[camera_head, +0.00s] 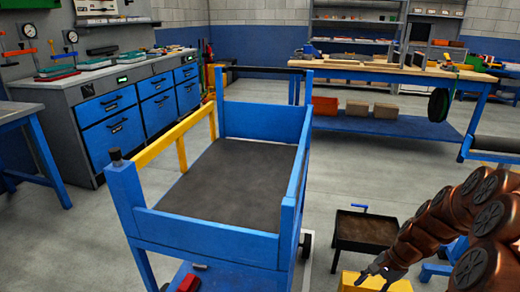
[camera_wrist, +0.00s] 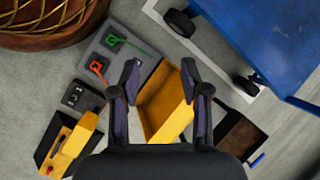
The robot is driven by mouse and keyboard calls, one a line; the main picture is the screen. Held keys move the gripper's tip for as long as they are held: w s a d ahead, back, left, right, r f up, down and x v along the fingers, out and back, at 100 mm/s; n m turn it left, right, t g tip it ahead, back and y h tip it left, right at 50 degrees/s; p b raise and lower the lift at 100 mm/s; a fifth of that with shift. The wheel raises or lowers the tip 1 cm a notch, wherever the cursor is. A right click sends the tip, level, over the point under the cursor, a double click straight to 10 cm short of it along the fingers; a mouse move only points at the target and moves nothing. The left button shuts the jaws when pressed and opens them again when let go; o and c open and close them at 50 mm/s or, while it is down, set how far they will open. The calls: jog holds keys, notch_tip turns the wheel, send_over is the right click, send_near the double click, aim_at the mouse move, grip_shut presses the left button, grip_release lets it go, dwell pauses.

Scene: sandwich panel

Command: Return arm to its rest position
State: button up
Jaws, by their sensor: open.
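My arm, with copper-coloured rounded links, comes in from the right edge of the head view and bends down to the left. My gripper (camera_head: 382,276) is at its low end, close to the bottom edge of the picture. In the wrist view my gripper (camera_wrist: 160,75) points down with its two dark fingers spread apart. It is open and nothing is held between the fingers. A yellow open box (camera_wrist: 164,103) shows below and between the fingers. The box (camera_head: 352,284) also shows beside the gripper in the head view, partly cut off.
A blue cart (camera_head: 210,226) with a dark bed stands left of the arm. A blue workbench (camera_head: 385,125) stands behind. A grey panel with green and orange handles (camera_wrist: 125,45) lies beside the yellow box.

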jog(key=s+a+r+n+h+p, duration=0.15)
jog(key=s+a+r+p, duration=0.3)
jog(key=r, duration=0.45)
jog(key=s+a+r+n+g+p, duration=0.1)
jog(key=s+a+r+n+p, duration=0.3)
jog(key=r, duration=0.6)
jog(key=s+a+r+n+h+p, duration=0.1)
jog(key=s+a+r+n+p, duration=0.15)
jog(key=r+p, duration=0.45)
jog(key=s+a+r+n+h+p, duration=0.2)
jog(key=s+r+n+p, duration=0.2)
jog(key=s+r+p, duration=0.7)
jog(key=s+r, duration=0.5)
jog(key=r, duration=0.3)
jog(key=shift+s+r+n+g, duration=0.15)
jog(key=shift+r+n+g, duration=0.15)
jog(key=shift+r, duration=0.1)
jog(key=shift+d+h, duration=0.15)
jog(key=shift+h, duration=0.1)
